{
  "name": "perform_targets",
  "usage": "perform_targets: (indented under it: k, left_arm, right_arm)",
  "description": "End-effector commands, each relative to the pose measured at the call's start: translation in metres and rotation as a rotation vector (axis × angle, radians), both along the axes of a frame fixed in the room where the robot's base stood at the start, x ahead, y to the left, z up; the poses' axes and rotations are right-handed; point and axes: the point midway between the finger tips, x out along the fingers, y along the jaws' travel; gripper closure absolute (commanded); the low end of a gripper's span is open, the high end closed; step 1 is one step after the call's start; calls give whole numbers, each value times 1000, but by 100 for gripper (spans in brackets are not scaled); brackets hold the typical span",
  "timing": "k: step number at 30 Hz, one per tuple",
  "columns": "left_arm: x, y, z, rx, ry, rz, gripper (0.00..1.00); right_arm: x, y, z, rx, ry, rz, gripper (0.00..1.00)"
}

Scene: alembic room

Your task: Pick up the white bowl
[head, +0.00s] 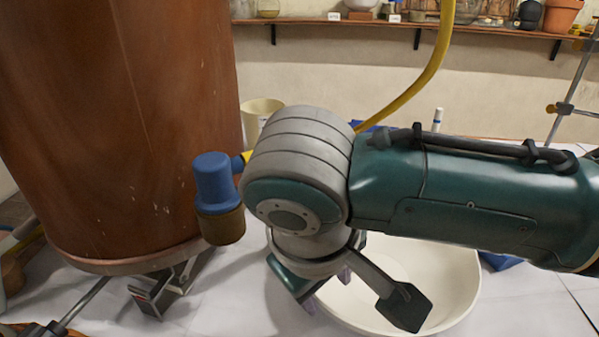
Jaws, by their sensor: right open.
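The white bowl (448,272) sits on the white-covered table, low and right of centre in the head view, partly hidden behind my right arm and gripper. My right gripper (352,300) points down over the left part of the bowl, with its jaws apart. One dark finger pad shows in front of the bowl's inside; the other finger is mostly hidden under the wrist. I cannot tell whether either finger touches the bowl. My left gripper is out of view.
A big copper vessel (110,120) on a metal stand fills the left. A blue-capped fitting (213,180) and a yellow hose (432,70) are close to my wrist. A cream pot (260,112) stands behind. A wall shelf (480,30) holds jars and pots.

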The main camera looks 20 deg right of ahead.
Motion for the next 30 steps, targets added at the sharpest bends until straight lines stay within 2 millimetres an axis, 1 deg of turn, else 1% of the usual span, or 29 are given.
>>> perform_targets:
  k: [2, 7, 10, 13, 20, 30]
  left_arm:
    - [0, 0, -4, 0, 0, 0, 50]
    - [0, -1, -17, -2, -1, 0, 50]
    - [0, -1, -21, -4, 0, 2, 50]
    - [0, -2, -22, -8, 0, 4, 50]
    - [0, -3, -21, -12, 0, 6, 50]
    - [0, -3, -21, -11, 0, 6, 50]
  right_arm:
    - [2, -1, -8, -1, 1, 1, 47]
    - [9, 0, -36, 0, 1, 0, 47]
    - [12, -4, -48, 0, 1, 0, 47]
    - [13, -6, -53, 0, -1, 1, 47]
    - [13, -6, -52, 1, 0, 1, 48]
    - [13, -6, -52, 1, 0, 1, 87]
